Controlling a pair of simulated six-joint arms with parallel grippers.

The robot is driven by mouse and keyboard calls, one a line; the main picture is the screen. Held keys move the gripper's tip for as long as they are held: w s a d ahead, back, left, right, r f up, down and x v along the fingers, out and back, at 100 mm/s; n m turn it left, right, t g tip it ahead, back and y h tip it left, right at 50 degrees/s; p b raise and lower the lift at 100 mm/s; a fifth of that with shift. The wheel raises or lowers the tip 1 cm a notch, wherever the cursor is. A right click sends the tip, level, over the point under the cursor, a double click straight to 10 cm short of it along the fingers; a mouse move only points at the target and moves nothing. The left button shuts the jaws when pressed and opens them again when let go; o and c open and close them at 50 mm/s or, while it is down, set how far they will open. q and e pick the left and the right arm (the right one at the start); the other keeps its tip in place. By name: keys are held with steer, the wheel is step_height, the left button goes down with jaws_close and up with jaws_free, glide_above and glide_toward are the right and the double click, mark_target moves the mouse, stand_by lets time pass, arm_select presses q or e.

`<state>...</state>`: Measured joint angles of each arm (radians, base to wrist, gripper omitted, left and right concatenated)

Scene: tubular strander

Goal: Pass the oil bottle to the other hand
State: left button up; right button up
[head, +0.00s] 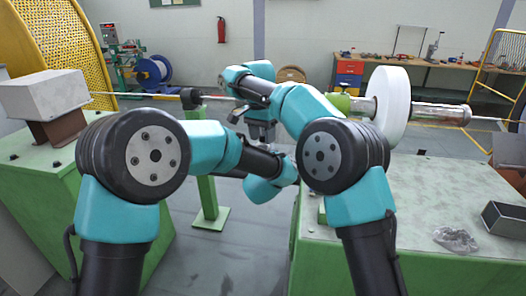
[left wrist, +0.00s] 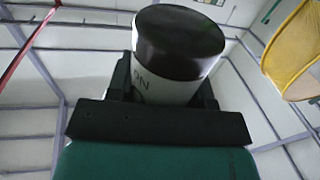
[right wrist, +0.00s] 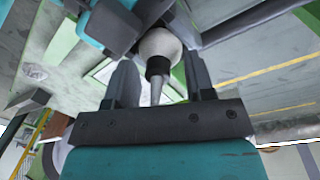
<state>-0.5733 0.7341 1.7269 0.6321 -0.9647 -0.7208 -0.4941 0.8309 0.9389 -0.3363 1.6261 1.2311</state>
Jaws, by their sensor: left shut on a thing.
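The oil bottle (left wrist: 180,45) fills the middle of the left wrist view, with a dark base, a white body and part of some black lettering. My left gripper (left wrist: 165,88) is shut on it. In the right wrist view the bottle (right wrist: 160,47) shows its pale rounded shoulder, dark collar and narrow grey nozzle. The nozzle points in between the fingers of my right gripper (right wrist: 160,85), which is open with gaps on both sides. In the head view my right gripper (head: 261,130) points down at the centre. The left gripper and the bottle are hidden there by my arms.
A green machine top (head: 450,195) lies at the right with an open dark metal box (head: 505,220) and a clear crumpled thing (head: 456,239). A white disc (head: 391,107) sits on the shaft behind. A green cabinet (head: 50,185) stands at the left.

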steer(key=o, duration=0.3)
steer(key=shift+r, duration=0.1)
stand_by(0.3)
steer(key=shift+w+a+r, duration=0.1)
steer(key=shift+r, duration=1.7)
steer(key=shift+w+a+r, duration=0.1)
steer(key=shift+r, duration=1.7)
steer(key=shift+d, duration=0.1)
